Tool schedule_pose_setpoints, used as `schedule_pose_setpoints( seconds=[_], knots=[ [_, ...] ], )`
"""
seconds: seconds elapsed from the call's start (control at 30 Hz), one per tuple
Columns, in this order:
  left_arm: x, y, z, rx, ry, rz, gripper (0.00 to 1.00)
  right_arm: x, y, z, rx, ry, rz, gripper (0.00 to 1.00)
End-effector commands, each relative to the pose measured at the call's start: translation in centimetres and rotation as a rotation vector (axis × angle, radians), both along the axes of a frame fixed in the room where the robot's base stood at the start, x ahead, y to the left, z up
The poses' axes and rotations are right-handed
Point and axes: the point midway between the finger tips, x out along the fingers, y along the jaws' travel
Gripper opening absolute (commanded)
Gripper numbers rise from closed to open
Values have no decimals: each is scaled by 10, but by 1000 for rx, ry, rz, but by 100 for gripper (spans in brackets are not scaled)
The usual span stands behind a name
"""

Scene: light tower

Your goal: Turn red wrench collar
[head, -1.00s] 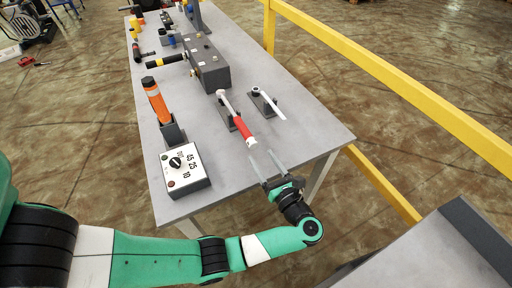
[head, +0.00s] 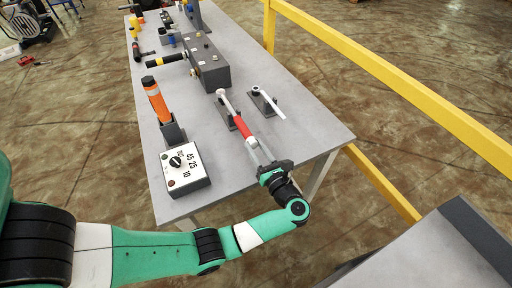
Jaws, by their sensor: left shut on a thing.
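The red-handled wrench (head: 240,125) rests on a dark holder on the grey table, its white head toward the back and its handle end toward the front right. The red band is on its handle. My left gripper (head: 262,153) is at the handle's near end, just past the red part, with its fingers on either side, shut on the wrench. The fingers partly cover the handle's end. My right gripper is not in view.
A white wrench (head: 270,103) lies on a dark holder to the right. An orange-handled tool (head: 156,100) stands in a holder at left, behind a white dial box (head: 185,168). A grey block (head: 207,65) stands further back. A yellow rail (head: 390,82) runs along the right.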

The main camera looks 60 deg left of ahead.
Motion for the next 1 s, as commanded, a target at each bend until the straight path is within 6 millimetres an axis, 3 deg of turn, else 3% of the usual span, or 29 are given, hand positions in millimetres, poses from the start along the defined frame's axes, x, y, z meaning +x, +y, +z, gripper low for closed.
schedule_pose_setpoints(
  seconds=[0.17, 0.4, 0.67, 0.7, 0.83, 1.0],
  knots=[
    [0, 0, -1, -1, 19, 0, 0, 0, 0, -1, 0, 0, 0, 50],
    [0, 0, 0, -7, 188, 1, 0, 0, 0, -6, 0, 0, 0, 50],
    [0, 0, 0, -7, 196, 2, 0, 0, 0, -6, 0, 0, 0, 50],
    [0, 0, 0, -7, 195, 1, 44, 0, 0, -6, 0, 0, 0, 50],
    [0, 0, 0, -7, 195, 1, 68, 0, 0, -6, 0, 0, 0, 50],
    [0, 0, 0, -7, 195, 1, 68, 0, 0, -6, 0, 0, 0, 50]
  ],
)
